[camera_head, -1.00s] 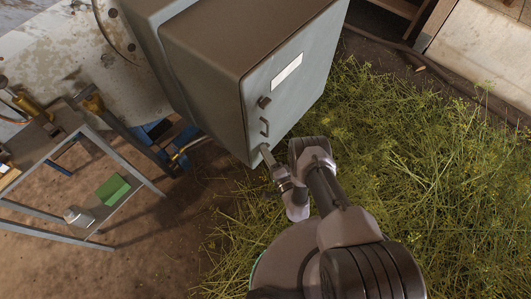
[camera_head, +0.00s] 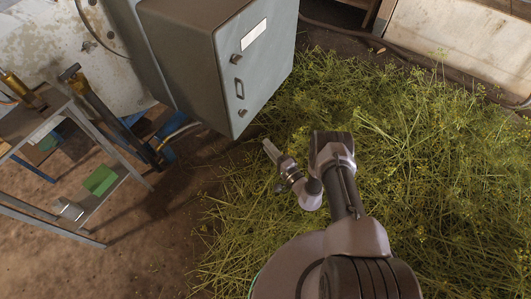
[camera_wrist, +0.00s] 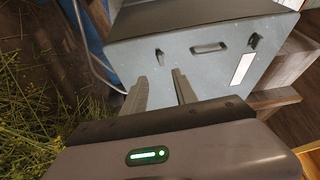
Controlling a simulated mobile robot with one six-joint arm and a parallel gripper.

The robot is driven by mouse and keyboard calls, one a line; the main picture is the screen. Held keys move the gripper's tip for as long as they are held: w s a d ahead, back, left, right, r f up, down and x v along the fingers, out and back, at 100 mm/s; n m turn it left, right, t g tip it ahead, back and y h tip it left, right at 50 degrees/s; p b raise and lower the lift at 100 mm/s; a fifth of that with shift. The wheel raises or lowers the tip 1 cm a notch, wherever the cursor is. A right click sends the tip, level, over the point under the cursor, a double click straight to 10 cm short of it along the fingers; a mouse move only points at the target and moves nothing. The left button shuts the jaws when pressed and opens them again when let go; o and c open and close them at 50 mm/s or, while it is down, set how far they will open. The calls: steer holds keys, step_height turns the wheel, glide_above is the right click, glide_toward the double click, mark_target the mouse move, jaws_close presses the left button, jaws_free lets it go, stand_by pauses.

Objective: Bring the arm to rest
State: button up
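My gripper (camera_head: 272,153) is in front of the grey cabinet, apart from its door, above the cut herbs. In the wrist view its two fingers (camera_wrist: 160,84) are parallel with a gap between them and nothing held. The grey metal cabinet (camera_head: 262,70) stands at the top middle, its door shut. The door carries a white label (camera_head: 254,33), a handle (camera_head: 239,88) and two dark knobs, one above and one below the handle. The wrist view shows the same cabinet (camera_wrist: 195,70) beyond the fingertips.
A heap of green herbs (camera_head: 400,130) covers the ground at the right. A metal shelf table (camera_head: 88,215) with a green box (camera_head: 100,180) stands at the left. Blue parts and a hose (camera_head: 180,133) lie between table and cabinet. Bare earth (camera_head: 150,245) is free at the lower left.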

steer(key=shift+w, duration=0.2)
steer(key=w+a+r+n+g+y, duration=0.1)
steer(key=a+r+n+g+y, duration=0.3)
steer(key=r, duration=0.8)
steer(key=w+a+r+n+g+y, duration=0.15)
steer(key=a+r+g, duration=0.3)
steer(key=r, duration=0.75)
steer(key=s+a+r+n+g, duration=0.1)
steer(key=s+r+g, duration=0.25)
steer(key=r, duration=0.25)
steer(key=s+a+r+n+g, duration=0.2)
steer(key=s+r, duration=0.3)
steer(key=r, duration=0.2)
steer(key=s+d+r+g+h, duration=0.1)
steer(key=s+d+r+h, duration=0.15)
steer(key=s, duration=0.35)
steer(key=s+d+r+h, duration=0.1)
steer(key=s+r+h, duration=0.2)
steer(key=s+r, duration=0.15)
steer(key=s+d+r+m+t+h, duration=0.1)
steer(key=s+d+r+t+h, duration=0.1)
steer(key=s+d+h, duration=0.2)
steer(key=s+d+r+m+t+h, duration=0.1)
steer(key=s+d+t+h, duration=0.2)
steer(key=s+d, duration=0.6)
steer(key=shift+d+r+t+h, duration=0.15)
steer(key=shift+r+t+h, duration=0.2)
steer(key=shift+h, duration=0.15)
steer(key=shift+s, duration=0.1)
